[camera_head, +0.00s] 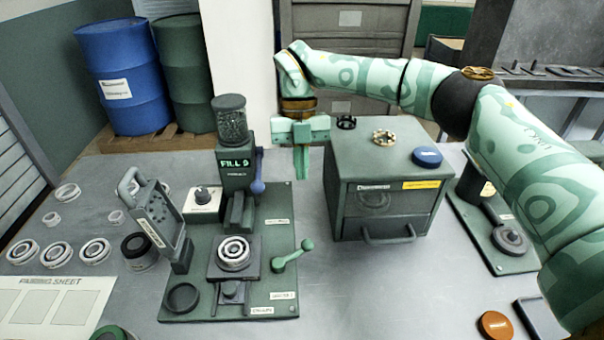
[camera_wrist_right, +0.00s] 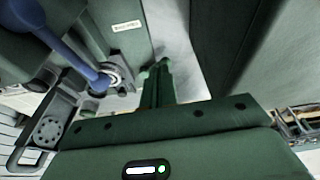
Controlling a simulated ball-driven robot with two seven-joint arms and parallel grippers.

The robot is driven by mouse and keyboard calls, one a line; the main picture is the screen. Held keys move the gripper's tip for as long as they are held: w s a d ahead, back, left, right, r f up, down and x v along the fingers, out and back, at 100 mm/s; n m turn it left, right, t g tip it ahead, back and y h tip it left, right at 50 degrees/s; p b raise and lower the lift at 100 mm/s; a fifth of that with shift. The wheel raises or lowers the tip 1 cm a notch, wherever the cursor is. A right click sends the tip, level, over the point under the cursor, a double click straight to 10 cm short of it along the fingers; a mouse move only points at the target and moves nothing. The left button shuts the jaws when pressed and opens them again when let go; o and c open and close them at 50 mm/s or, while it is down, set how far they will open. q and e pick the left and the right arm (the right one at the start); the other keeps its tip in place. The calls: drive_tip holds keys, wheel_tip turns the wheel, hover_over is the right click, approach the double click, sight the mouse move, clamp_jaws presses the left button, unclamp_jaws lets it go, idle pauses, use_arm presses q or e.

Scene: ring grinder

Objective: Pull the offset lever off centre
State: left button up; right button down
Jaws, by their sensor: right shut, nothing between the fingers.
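A green lever with a round knob (camera_head: 292,256) sticks out on the right side of the green machine base (camera_head: 275,225), beside a block holding a bearing ring (camera_head: 234,253). A blue-handled lever (camera_head: 257,172) stands on the right of the machine's column and also shows at the upper left of the right wrist view (camera_wrist_right: 68,45). I cannot read which one is labelled offset. My right gripper (camera_head: 303,178) points down, shut and empty, between the column and the green drawer box (camera_head: 385,185), right of the blue handle and apart from it. Its fingers show in the right wrist view (camera_wrist_right: 158,85). My left gripper is out of view.
The drawer box, with a blue puck (camera_head: 427,156) and rings on top, stands close right of my right gripper. A tilted handheld panel (camera_head: 153,215) stands left of the machine. Several rings lie on the left of the table.

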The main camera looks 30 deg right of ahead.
drive_tip(key=shift+w+f, duration=0.1)
drive_tip(key=shift+w+a+n+h+b, duration=0.3)
drive_tip(key=shift+w+a+n+b, duration=0.25)
drive_tip(key=shift+n+b, duration=0.2)
drive_tip(key=shift+s, duration=0.1)
